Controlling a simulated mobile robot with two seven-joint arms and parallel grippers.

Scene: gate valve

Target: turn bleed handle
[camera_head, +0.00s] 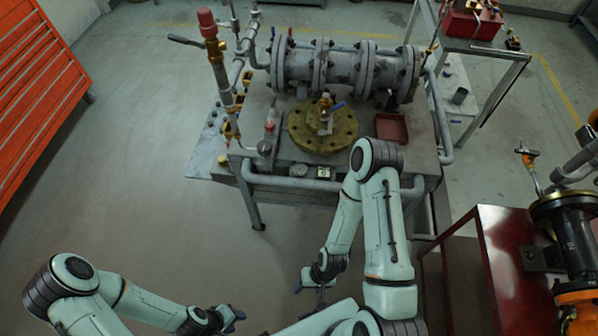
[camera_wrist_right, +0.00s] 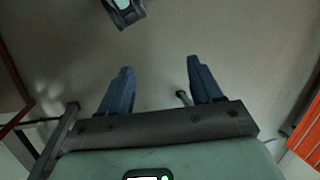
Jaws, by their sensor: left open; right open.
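A brass valve with a blue handle (camera_head: 337,107) stands on a round yellow flange (camera_head: 337,137) on the grey workbench. A grey lever (camera_head: 187,41) sticks out left near the red-capped pipe (camera_head: 208,22). I cannot tell which handle is the bleed handle. My right gripper (camera_head: 312,287) hangs low in front of the bench, well short of the valves. In the right wrist view (camera_wrist_right: 160,68) its blue fingers are apart with nothing held. My left gripper (camera_head: 237,316) is low at the bottom, open and away from the bench.
A flanged grey pipe (camera_head: 340,66) runs along the bench's back. A small red tray (camera_head: 391,127) lies right of the flange. A pipe rail (camera_head: 290,183) edges the bench front. A dark red cabinet (camera_head: 510,255) stands at right, an orange cabinet (camera_head: 40,85) at left. Floor at left is clear.

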